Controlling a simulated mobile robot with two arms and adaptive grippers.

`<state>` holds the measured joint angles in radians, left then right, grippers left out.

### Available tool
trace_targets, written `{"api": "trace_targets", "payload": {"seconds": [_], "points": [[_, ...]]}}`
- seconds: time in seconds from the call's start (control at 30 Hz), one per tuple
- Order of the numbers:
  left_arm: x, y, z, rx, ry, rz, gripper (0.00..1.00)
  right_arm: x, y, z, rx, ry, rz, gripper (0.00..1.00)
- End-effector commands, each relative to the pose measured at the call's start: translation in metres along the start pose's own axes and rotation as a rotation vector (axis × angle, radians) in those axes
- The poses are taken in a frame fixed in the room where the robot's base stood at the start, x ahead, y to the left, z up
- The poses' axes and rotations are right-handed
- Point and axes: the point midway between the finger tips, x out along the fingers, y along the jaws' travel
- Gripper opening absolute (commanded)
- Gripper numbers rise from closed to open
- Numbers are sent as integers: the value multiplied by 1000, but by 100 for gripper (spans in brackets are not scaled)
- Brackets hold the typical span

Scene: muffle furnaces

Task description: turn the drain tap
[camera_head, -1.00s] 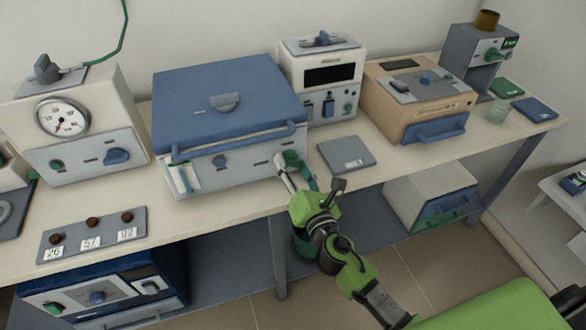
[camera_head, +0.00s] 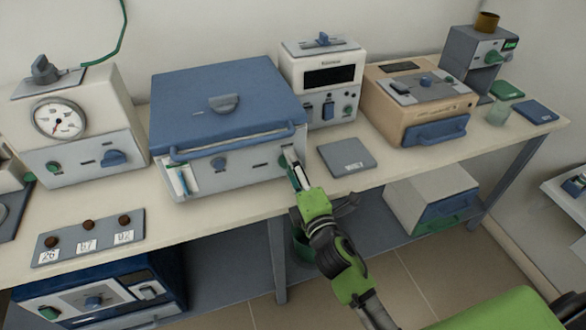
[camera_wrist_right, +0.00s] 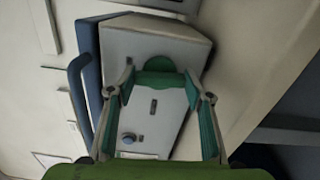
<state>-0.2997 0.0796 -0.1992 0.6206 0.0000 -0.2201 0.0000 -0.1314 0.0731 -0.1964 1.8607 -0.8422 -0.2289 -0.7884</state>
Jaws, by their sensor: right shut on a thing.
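The drain tap is a green handle low at the right end of the front of the blue-lidded bath (camera_head: 228,90). In the head view my right gripper (camera_head: 295,168) is at this end of the front panel and mostly covers the tap. In the right wrist view the green tap (camera_wrist_right: 158,72) lies between the tips of my right gripper (camera_wrist_right: 160,88), which is shut on it. The bath's grey front panel, with a small blue knob (camera_wrist_right: 128,138), shows between the fingers. My left gripper is not in view.
A grey pad (camera_head: 346,157) lies on the bench right of the bath. A white instrument (camera_head: 322,85) and a tan box (camera_head: 415,105) stand behind and to the right. A plate with several brown knobs (camera_head: 90,240) lies at the front left. A green container (camera_head: 302,246) is below.

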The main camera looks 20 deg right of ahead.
Motion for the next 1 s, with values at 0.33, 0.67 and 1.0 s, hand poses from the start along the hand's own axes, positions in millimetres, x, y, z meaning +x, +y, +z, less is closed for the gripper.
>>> {"api": "trace_targets", "payload": {"seconds": [0.33, 0.67, 1.0], "points": [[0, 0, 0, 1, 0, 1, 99, 0, -1, 0, 101, 0, -2, 26], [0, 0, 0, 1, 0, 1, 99, 0, -1, 0, 112, 0, -3, 26], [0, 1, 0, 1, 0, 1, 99, 0, -1, 0, 110, 0, -2, 64]]}}
